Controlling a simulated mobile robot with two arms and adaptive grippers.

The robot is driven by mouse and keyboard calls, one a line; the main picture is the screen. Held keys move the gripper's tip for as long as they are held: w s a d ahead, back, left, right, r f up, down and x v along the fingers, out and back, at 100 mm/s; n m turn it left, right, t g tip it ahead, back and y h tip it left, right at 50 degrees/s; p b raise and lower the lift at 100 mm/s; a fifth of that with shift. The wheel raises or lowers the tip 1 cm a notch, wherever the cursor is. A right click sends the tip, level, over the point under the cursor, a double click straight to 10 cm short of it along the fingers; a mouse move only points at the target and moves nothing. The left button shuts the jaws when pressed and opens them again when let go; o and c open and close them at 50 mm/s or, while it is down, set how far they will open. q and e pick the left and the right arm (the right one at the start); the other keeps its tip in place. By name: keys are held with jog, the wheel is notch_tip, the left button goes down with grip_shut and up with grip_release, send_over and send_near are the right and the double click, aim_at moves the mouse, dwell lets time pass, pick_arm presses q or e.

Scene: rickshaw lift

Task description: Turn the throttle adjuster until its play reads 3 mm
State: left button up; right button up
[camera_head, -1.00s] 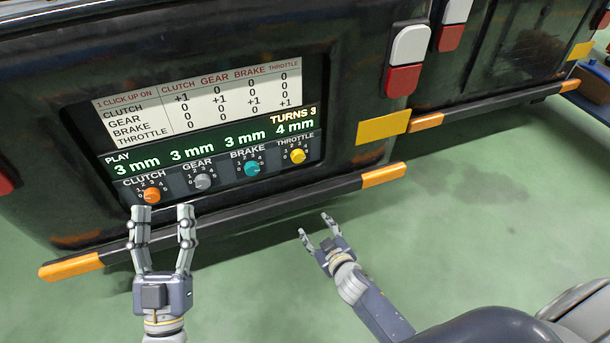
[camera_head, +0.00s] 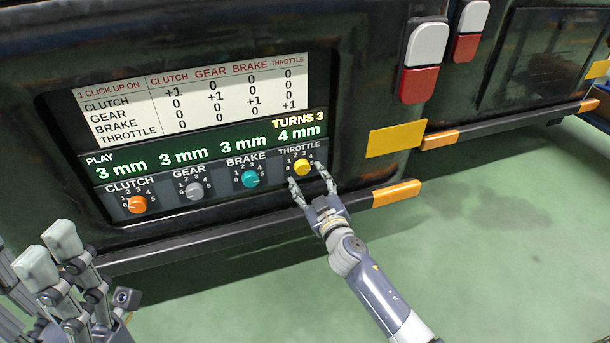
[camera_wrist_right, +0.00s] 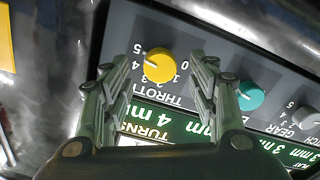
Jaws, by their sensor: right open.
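The yellow throttle adjuster (camera_head: 302,167) is the rightmost knob on the panel, and the display above it reads 4 mm. In the right wrist view the yellow knob (camera_wrist_right: 160,65) has its pale mark towards the 4. My right gripper (camera_head: 308,177) is open just below the throttle knob. In the right wrist view the fingers (camera_wrist_right: 154,72) stand either side of the line to the knob, with no clear contact. My left gripper (camera_head: 48,252) is at the lower left, away from the knobs; its finger gap is unclear.
The orange clutch (camera_head: 138,204), grey gear (camera_head: 194,191) and teal brake (camera_head: 250,179) knobs sit to the left, each reading 3 mm. The display says TURNS 3. A chart (camera_head: 200,92) is above. A dark bumper bar with orange ends (camera_head: 397,193) runs below the panel.

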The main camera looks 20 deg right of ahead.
aim_at(304, 171)
jog(key=shift+w+b, duration=0.3)
jog(key=shift+w, duration=1.55)
jog(key=c, duration=1.1)
